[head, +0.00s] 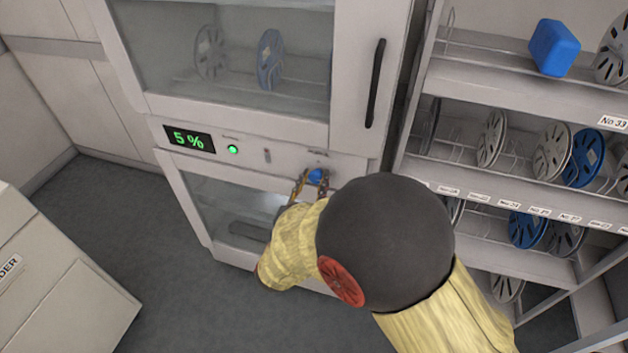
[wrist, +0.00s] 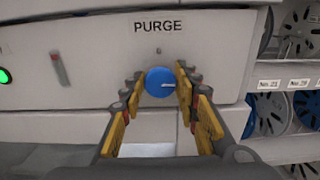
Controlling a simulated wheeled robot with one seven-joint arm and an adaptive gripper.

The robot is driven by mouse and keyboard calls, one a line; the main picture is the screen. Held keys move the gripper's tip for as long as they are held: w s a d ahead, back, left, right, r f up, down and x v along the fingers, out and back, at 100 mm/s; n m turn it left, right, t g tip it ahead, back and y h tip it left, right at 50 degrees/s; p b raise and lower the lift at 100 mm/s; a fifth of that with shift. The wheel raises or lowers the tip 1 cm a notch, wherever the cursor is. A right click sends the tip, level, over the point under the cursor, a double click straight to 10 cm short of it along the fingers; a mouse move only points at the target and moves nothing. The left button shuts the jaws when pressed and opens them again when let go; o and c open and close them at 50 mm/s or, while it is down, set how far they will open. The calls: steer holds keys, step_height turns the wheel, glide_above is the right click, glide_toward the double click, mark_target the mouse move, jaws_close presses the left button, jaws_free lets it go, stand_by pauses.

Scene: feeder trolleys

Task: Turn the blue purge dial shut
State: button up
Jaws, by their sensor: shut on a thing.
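The blue purge dial (wrist: 158,83) sits on the white cabinet panel under the word PURGE. In the head view the dial (head: 317,176) shows just beyond my fingertips. My gripper (wrist: 158,85) has one yellow finger on each side of the dial and is shut on it. It also shows in the head view (head: 314,181). My forearm hides part of the lower cabinet.
A small grey switch (head: 267,155) is left of the dial. The upper door has a dark handle (head: 375,83). A reel rack (head: 500,178) stands close on the right. Floor (head: 150,230) is clear at left.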

steer(key=shift+c, duration=0.7)
steer(key=shift+n+p, duration=0.3)
steer(key=shift+p, duration=0.15)
steer(key=n+p, duration=0.1)
steer(key=p, duration=0.1)
steer(key=n+p, duration=0.2)
steer(key=p, duration=0.1)
steer(key=shift+a+r+p, duration=0.1)
steer(key=shift+r+p, duration=0.15)
steer(key=shift+p, duration=0.05)
steer(key=n+p, duration=0.5)
steer(key=p, duration=0.2)
steer(key=shift+f+n, duration=0.1)
steer(key=shift+n, duration=0.3)
steer(key=n+p, duration=0.4)
steer(key=p, duration=0.1)
steer(key=shift+a+f+n, duration=0.1)
steer(key=shift+f+n, duration=0.05)
steer(key=shift+n, duration=0.15)
steer(key=shift+f+n+p, duration=0.2)
steer(key=shift+n+p, duration=1.35)
steer(key=shift+n, duration=0.45)
steer(key=o, duration=1)
